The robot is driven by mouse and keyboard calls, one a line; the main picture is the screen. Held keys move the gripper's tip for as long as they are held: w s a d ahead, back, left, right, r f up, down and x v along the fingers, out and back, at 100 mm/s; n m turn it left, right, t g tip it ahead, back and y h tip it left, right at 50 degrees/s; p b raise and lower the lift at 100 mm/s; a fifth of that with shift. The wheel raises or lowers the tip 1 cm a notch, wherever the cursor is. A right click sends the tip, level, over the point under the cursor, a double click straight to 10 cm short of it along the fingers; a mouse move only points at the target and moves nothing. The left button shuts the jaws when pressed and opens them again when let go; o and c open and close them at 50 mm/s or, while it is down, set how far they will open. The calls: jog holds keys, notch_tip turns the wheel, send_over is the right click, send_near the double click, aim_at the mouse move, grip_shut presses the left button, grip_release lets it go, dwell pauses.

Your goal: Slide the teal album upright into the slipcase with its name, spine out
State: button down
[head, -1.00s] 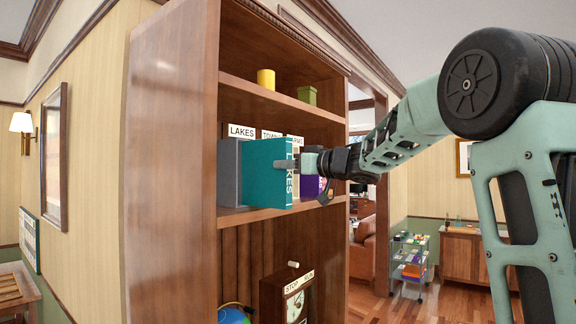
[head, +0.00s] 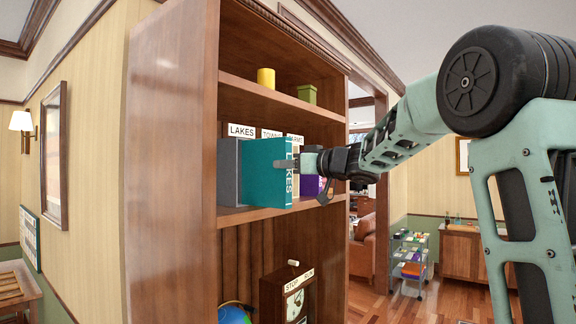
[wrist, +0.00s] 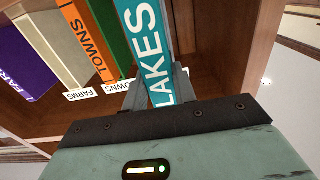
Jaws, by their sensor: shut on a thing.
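The teal album (head: 265,172) stands upright on the middle shelf, its LAKES spine facing out into the room. It also shows in the wrist view (wrist: 150,45). My gripper (head: 291,163) is shut on it near the spine, one finger on each side. The grey slipcase (head: 229,172) stands at the left under the LAKES label (head: 242,131). The album's inner edge meets the slipcase and appears partly inside it, while much of the album sticks out. The slipcase mouth is hidden behind the album.
To the right of LAKES stand the TOWNS and FARMS places, with an orange album (wrist: 84,40) and a purple album (wrist: 25,65). A yellow cup (head: 266,78) and a green box (head: 307,94) sit on the shelf above. The bookcase's left side panel (head: 172,170) is close by.

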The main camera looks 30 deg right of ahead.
aim_at(252, 165)
jog(key=shift+p+x, duration=2.4)
jog(key=shift+x, duration=4.3)
jog(key=c, duration=1.1)
grip_release()
jog(key=shift+o, duration=0.3)
jog(key=shift+f, duration=0.1)
jog(key=shift+s+d+b, duration=0.15)
jog(key=shift+s+b, duration=0.2)
jog(key=b+v, duration=0.6)
jog(key=v, duration=1)
jog(key=shift+s+b, duration=0.3)
jog(key=shift+b, duration=0.1)
